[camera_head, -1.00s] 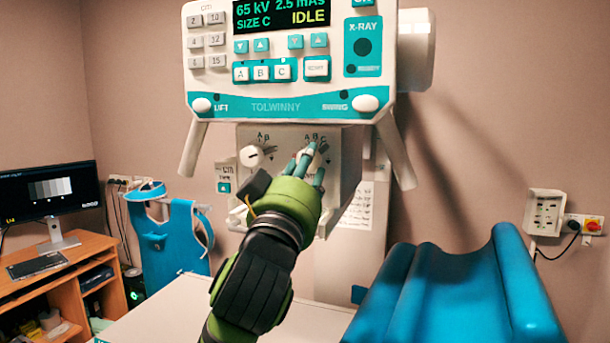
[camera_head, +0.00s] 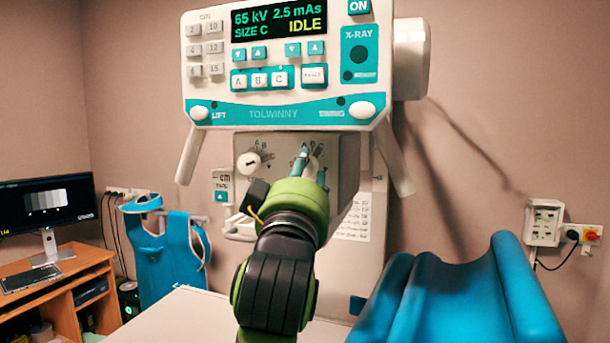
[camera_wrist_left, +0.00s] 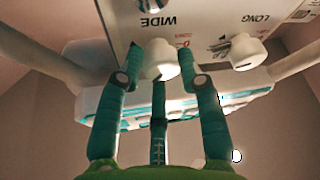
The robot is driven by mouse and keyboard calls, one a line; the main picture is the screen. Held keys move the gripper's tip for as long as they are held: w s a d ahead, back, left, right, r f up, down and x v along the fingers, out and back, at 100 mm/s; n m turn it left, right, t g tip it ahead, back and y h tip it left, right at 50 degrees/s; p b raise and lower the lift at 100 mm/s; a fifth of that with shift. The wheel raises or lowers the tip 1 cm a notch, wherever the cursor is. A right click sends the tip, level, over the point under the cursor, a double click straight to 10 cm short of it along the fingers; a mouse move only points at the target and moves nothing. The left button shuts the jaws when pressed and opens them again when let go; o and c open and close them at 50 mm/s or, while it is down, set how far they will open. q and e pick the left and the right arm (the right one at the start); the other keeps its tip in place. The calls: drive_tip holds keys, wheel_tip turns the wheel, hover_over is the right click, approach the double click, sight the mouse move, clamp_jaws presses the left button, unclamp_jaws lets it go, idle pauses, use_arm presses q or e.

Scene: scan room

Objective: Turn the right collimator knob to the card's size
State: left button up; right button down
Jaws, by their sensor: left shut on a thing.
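The right collimator knob (camera_wrist_left: 160,60) is white and sits beside the word WIDE in the left wrist view. My left gripper (camera_wrist_left: 158,78) has its teal fingers around this knob and is shut on it. In the head view my left gripper (camera_head: 304,164) reaches up to the collimator face (camera_head: 346,165) and largely hides the knob and its scale; the pointer's setting cannot be read. The left knob (camera_head: 250,163) is free, and it also shows by the word LONG in the wrist view (camera_wrist_left: 248,52). My right gripper is out of view.
The console (camera_head: 275,112) above shows SIZE C, 65 kV, 2.5 mAs and IDLE. Two pale handles (camera_head: 191,153) flank the collimator. A chart (camera_head: 355,217) hangs behind at right. A blue cradle (camera_head: 455,290) stands at front right, a pale tabletop (camera_head: 180,315) below.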

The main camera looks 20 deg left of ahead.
use_arm(q)
drive_tip(key=shift+f, duration=0.1)
drive_tip(key=o, duration=1.1)
drive_tip(key=v, duration=0.7)
drive_tip(key=shift+s+f, duration=0.15)
drive_tip(key=shift+s, duration=0.05)
